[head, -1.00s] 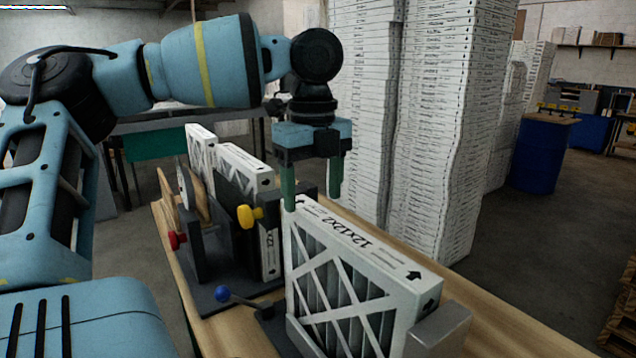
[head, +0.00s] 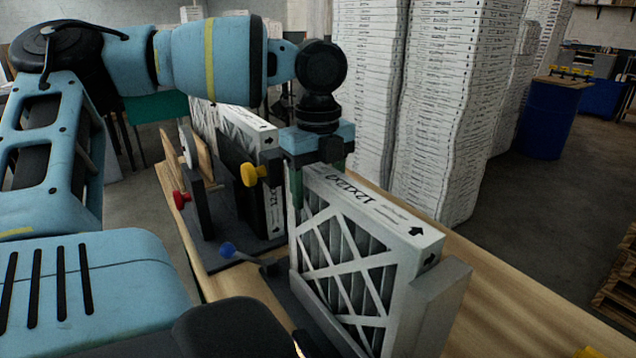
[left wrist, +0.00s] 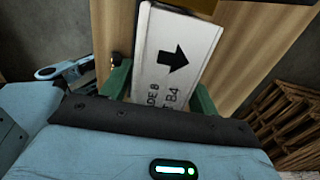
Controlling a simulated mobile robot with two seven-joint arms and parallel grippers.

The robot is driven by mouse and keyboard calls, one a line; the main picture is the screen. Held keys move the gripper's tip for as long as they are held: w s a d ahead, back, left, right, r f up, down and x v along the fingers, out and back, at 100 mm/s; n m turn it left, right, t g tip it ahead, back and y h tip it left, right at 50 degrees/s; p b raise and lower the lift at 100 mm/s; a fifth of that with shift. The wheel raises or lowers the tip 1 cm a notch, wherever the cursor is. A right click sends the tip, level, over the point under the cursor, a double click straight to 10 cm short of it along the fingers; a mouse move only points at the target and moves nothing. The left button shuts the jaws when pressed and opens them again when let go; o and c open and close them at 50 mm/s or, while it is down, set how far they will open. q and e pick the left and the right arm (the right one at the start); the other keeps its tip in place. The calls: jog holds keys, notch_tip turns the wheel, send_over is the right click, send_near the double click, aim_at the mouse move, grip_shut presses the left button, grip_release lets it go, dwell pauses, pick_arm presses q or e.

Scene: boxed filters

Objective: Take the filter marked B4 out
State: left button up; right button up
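The filter marked B4 (head: 350,255) has a white frame with pleats and a lattice on its side. It stands upright in a grey holder (head: 435,305) on the wooden table in the head view. In the left wrist view its white end (left wrist: 172,65) shows a black arrow and the print "B4". My left gripper (head: 320,180) points down over the filter's far end, with one green finger on each side of it. The fingers look open around it; contact cannot be made out. My right gripper is not in view.
Another filter (head: 248,125) stands in a dark rack behind, with a yellow knob (head: 252,175), a red knob (head: 181,199) and a blue ball lever (head: 228,250) nearby. Tall stacks of white boxes (head: 440,110) rise beyond the table. The table's right side (head: 520,300) is mostly clear.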

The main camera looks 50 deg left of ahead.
pick_arm(q)
jog(key=c, duration=0.9)
jog(key=shift+c, duration=0.2)
jog(key=shift+a+r, duration=0.15)
jog(key=shift+a, duration=0.15)
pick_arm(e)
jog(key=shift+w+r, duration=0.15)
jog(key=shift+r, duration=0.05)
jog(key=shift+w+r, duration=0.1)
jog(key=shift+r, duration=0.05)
pick_arm(q)
jog(key=o, duration=0.7)
jog(key=shift+o, duration=0.2)
jog(key=shift+r+p, duration=0.6)
jog(key=shift+r, duration=0.65)
jog(key=shift+r+p, duration=0.45)
jog(key=shift+r, duration=1.7)
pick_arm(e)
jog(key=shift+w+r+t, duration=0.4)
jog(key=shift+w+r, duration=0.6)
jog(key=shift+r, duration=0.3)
